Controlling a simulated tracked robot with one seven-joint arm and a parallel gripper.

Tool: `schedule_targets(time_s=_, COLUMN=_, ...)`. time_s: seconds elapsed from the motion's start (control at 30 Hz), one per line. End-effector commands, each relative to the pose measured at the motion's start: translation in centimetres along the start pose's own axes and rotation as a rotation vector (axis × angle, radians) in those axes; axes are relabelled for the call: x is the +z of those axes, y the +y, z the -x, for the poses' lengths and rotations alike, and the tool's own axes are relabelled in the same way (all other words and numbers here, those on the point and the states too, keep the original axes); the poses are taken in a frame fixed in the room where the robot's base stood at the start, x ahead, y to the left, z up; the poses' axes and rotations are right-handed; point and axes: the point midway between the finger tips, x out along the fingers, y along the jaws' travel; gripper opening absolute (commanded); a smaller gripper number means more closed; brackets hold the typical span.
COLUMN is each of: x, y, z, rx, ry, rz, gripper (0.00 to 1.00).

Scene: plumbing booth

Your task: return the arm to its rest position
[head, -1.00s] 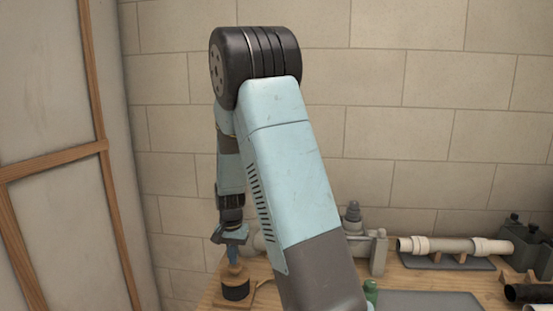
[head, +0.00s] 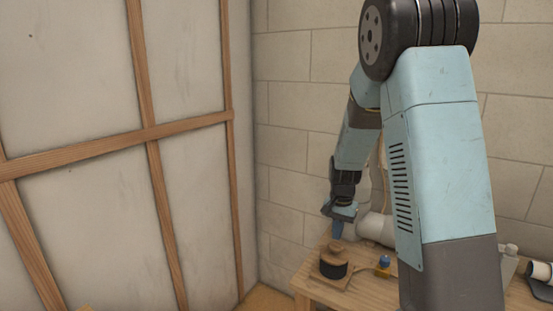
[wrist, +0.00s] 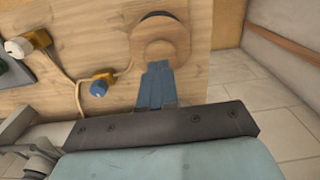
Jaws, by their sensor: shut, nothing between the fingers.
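My arm rises in front of the camera in the head view and bends down at its black elbow joint. My gripper (head: 337,229) hangs at the far end, pointing down, just above a round wooden piece with a dark band (head: 334,262) near the bench's left end. In the wrist view my gripper (wrist: 158,68) shows its blue fingers together with nothing between them. The round wooden piece (wrist: 160,40) lies just beyond the fingertips there. I cannot tell from these views whether the fingertips touch it.
The wooden bench (head: 318,298) ends at the left, with open floor (wrist: 280,110) beyond. A blue-knobbed brass valve (wrist: 98,87) on a cord lies close by. A panelled wall (head: 80,90) stands left and a block wall (head: 290,130) behind. A white pipe (head: 541,270) sits at right.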

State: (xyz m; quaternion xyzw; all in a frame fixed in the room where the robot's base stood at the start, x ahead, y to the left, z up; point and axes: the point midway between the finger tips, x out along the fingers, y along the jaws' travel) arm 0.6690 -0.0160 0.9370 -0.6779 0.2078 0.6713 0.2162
Motion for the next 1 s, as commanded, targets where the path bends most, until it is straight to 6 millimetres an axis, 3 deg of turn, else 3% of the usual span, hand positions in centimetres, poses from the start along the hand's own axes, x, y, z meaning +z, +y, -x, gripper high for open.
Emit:
schedule_targets(time_s=0.5, x=6.5, y=3.3, z=12.4, rx=-0.130, ry=0.110, rz=0.200, gripper=0.00)
schedule_targets(time_s=1.0, x=14.8, y=8.5, z=20.6, rx=-0.179, ry=0.271, rz=0.409, gripper=0.00)
